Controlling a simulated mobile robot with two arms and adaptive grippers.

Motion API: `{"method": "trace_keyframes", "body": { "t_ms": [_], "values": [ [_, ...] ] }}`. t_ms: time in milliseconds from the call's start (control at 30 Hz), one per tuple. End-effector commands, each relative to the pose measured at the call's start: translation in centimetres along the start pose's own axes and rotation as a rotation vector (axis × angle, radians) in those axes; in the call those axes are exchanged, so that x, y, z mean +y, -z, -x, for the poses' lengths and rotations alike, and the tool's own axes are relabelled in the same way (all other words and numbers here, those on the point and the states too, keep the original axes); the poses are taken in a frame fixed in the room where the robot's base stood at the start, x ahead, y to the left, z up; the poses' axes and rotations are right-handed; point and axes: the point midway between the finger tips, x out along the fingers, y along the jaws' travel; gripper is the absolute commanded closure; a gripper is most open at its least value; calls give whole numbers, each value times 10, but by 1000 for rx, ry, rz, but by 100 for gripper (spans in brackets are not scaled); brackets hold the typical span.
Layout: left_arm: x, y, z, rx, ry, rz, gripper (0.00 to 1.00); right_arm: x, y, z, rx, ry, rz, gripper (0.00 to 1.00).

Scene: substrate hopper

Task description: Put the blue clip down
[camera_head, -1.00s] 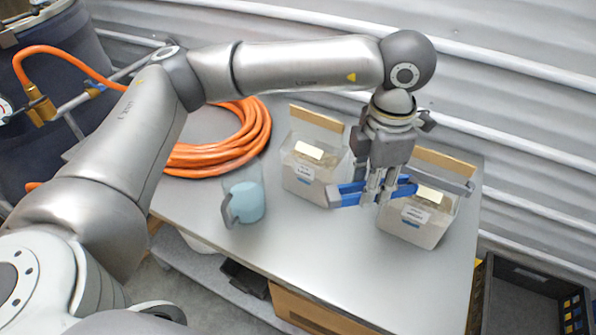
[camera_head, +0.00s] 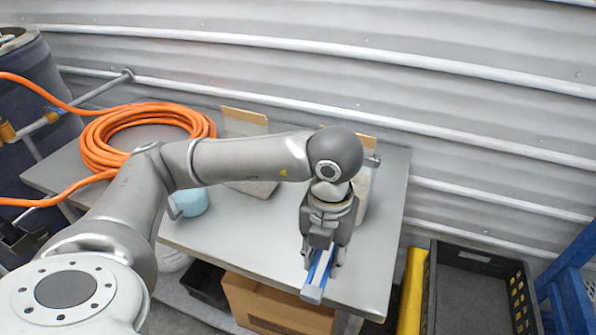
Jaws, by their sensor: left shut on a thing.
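My left gripper (camera_head: 322,260) is shut on the blue clip (camera_head: 319,273), a long blue piece with a grey end. The gripper points down over the front right part of the metal table (camera_head: 240,240). The clip's grey end points toward the table's front edge. I cannot tell whether the clip touches the tabletop. My right gripper is out of view.
An orange hose coil (camera_head: 100,150), a light blue jug (camera_head: 190,203) and two bags with tan top strips, one on the left (camera_head: 245,118) and one largely hidden behind my arm (camera_head: 362,190), stand on the table. A black crate (camera_head: 480,262) is at the right. A cardboard box (camera_head: 275,305) sits below.

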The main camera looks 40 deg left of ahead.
Motion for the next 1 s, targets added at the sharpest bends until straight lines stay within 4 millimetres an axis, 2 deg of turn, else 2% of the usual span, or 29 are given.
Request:
{"method": "trace_keyframes", "body": {
  "t_ms": [233,400,667,800,1000],
  "values": [
    [-9,-10,-3,4,1,-1,93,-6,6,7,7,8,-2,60],
    [-30,-35,-16,3,0,-2,93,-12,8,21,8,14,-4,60],
    [-59,-71,-37,2,-2,-3,93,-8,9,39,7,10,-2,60],
    [-71,-85,-62,3,-2,-3,93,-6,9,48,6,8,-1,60],
    [-83,-100,-86,2,0,-4,93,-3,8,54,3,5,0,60]
  ]
}}
